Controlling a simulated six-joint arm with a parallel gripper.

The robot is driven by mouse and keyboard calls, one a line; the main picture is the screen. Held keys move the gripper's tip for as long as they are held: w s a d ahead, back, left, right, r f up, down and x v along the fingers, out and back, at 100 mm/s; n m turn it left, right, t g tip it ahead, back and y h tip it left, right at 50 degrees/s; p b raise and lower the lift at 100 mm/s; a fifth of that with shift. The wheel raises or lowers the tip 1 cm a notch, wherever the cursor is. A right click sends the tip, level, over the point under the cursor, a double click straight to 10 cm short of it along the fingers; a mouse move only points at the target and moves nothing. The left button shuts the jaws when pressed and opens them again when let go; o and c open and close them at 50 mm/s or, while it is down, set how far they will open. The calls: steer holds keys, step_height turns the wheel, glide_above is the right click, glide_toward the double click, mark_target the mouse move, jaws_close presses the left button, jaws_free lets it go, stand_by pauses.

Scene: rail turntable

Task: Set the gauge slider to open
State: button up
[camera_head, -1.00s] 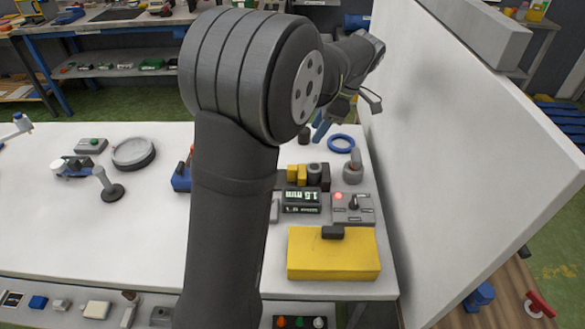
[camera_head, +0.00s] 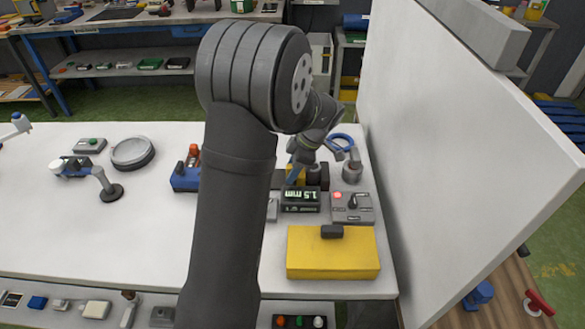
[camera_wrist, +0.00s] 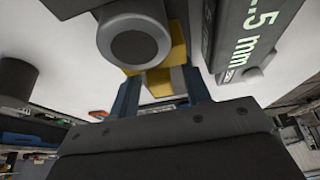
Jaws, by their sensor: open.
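The gauge has a dark display (camera_head: 300,199) lit with "1.5 mm", which shows large at the upper right of the wrist view (camera_wrist: 255,35). Behind the display are yellow and dark blocks; the wrist view shows a round grey part with a dark centre (camera_wrist: 135,47) in front of a yellow block (camera_wrist: 165,75). I cannot tell which of these is the slider. My gripper (camera_wrist: 160,80) is open, its blue fingers on either side of the yellow block in the wrist view. Contact is unclear. In the head view my arm partly hides the gauge.
Right of the display sits a grey panel (camera_head: 365,212) with a lit red lamp and a dark knob. A yellow box (camera_head: 333,258) with a black top piece stands in front. A tall white wall (camera_head: 450,150) bounds the right side.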

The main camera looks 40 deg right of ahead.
jaws_close()
steer(key=w+a, duration=0.6)
steer(key=shift+w+a, duration=0.1)
stand_by(0.3)
jaws_free()
steer(key=shift+w+a, duration=0.1)
